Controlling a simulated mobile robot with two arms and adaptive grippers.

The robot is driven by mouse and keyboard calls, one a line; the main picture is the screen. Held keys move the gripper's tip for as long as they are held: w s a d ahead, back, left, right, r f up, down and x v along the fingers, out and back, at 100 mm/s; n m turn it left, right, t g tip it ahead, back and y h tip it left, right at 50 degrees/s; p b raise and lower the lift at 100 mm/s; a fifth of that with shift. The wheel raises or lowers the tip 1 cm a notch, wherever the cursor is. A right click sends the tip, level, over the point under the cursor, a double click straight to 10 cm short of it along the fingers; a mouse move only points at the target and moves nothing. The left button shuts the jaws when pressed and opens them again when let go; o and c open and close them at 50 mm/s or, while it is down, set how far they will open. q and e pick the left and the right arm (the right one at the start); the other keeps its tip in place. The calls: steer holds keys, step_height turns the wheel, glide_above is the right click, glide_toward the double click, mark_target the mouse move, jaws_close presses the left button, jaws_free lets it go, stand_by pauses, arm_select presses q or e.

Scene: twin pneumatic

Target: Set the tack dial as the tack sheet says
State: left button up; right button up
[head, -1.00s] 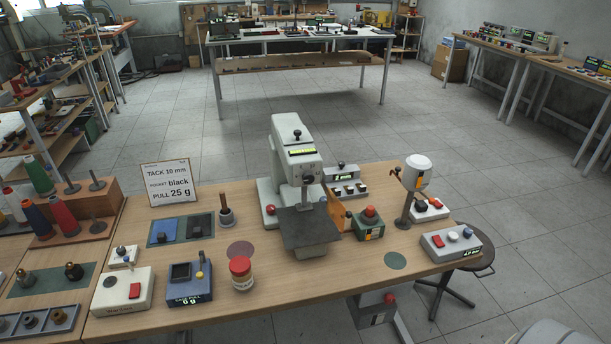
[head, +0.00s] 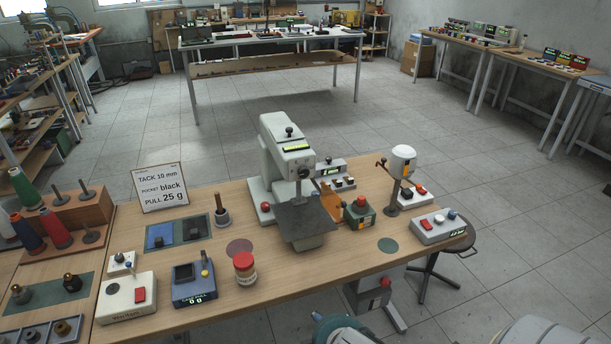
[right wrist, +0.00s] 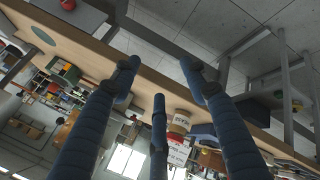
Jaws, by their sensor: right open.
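The tack sheet (head: 160,187) stands at the back left of the table and reads "TACK 10 mm", "POCKET black", "PULL 25 g". The pale tack machine (head: 277,145) stands upright mid-table, with a lit strip on its head. A small black dial (head: 303,173) is on the front of its head; its setting is too small to read, and I cannot confirm that it is the tack dial. My right gripper (right wrist: 160,82) shows in the right wrist view, its blue fingers spread and empty, apart from the table edge. My left gripper is not in view.
A red-lidded jar (head: 245,268), a blue scale (head: 194,284) and a white box with a red button (head: 127,299) stand near the front edge. A green box with a red knob (head: 359,212) is right of the machine. A stool (head: 458,245) is beyond the right end.

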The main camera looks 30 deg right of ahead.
steer(key=w+d+r+n+t+h, duration=0.1)
steer(key=w+d+r+n+t, duration=0.3)
steer(key=w, duration=0.3)
steer(key=w+d+r+n+t+h, duration=0.2)
steer(key=w+d+r+n, duration=0.2)
steer(key=w+r+n, duration=0.2)
steer(key=n+t+y, duration=0.2)
steer(key=n+t, duration=0.3)
steer(key=n, duration=0.8)
glide_toward(305, 174)
steer(key=p+x, duration=0.2)
steer(key=x, duration=0.6)
steer(key=shift+r, duration=0.15)
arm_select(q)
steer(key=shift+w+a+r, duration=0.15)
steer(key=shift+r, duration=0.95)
arm_select(e)
steer(key=shift+w+d, duration=0.1)
steer(key=shift+w, duration=0.4)
jaws_close()
